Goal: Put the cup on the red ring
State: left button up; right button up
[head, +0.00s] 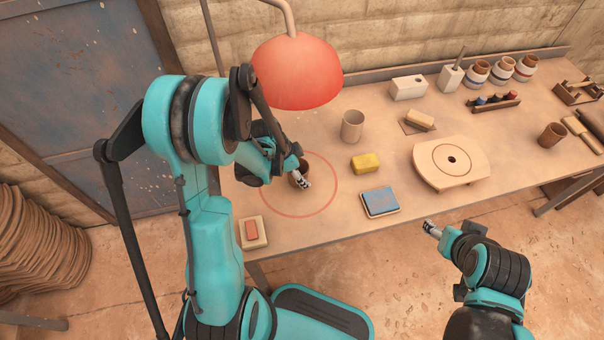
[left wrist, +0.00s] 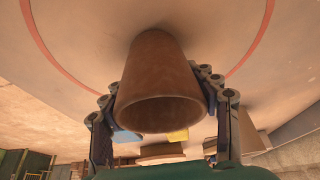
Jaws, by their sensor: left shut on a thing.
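The brown cup (head: 293,180) is inside the red ring (head: 337,185) drawn on the table, partly hidden by my left gripper (head: 304,178). In the left wrist view the cup (left wrist: 160,75) stands between the two fingers of the left gripper (left wrist: 162,115), which is shut on it. The red ring (left wrist: 262,38) curves around on both sides of it there. The cup looks upright, with its base at or very near the tabletop; I cannot tell if it touches. My right gripper (head: 431,227) is off the table's front edge, away from the cup; its jaws are too small to read.
A beige cup (head: 352,126), a yellow sponge (head: 366,163) and a blue pad (head: 380,202) are right of the ring. A red lamp (head: 297,72) hangs behind the ring. A small block (head: 252,231) sits at the front left.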

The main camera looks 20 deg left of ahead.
pick_arm(q)
jog(key=shift+f, duration=0.15)
jog(key=o, duration=1.3)
jog(key=shift+a+r, duration=0.15)
jog(key=shift+r, duration=0.35)
jog(key=p+v, duration=0.4)
jog(key=v, duration=0.7)
jog(key=shift+s+r+p, duration=0.1)
jog(key=shift+s+p, duration=0.1)
jog(key=shift+p, duration=0.1)
